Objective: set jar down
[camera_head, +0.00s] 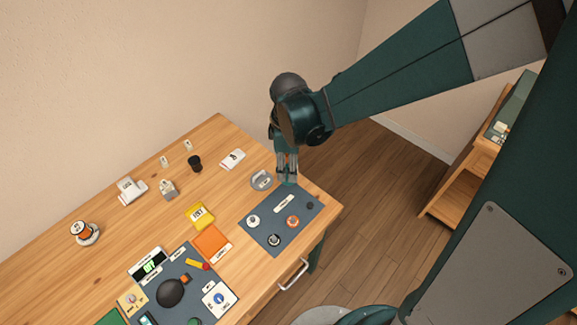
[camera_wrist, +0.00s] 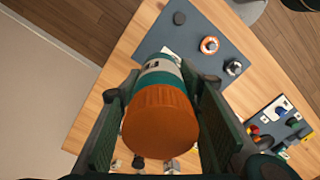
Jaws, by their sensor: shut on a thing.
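The jar (camera_wrist: 160,118) has an orange ribbed lid, a teal body and a pale label band, and fills the middle of the wrist view. My gripper (camera_wrist: 163,88) is shut on it, with one finger on each side. In the head view my gripper (camera_head: 287,170) points down near the table's right end, by the back edge of a dark grey mat (camera_head: 268,232). The jar is hardly discernible there. Its lower end is hidden in the wrist view, so I cannot tell whether it touches the table.
The grey mat carries a white label (camera_head: 284,203), an orange-ringed round piece (camera_head: 293,221) and other small round pieces. A grey round dish (camera_head: 261,180) lies left of my gripper. A second, crowded mat (camera_head: 196,268) lies at front left. Bare wood (camera_head: 322,202) shows right of the nearer mat.

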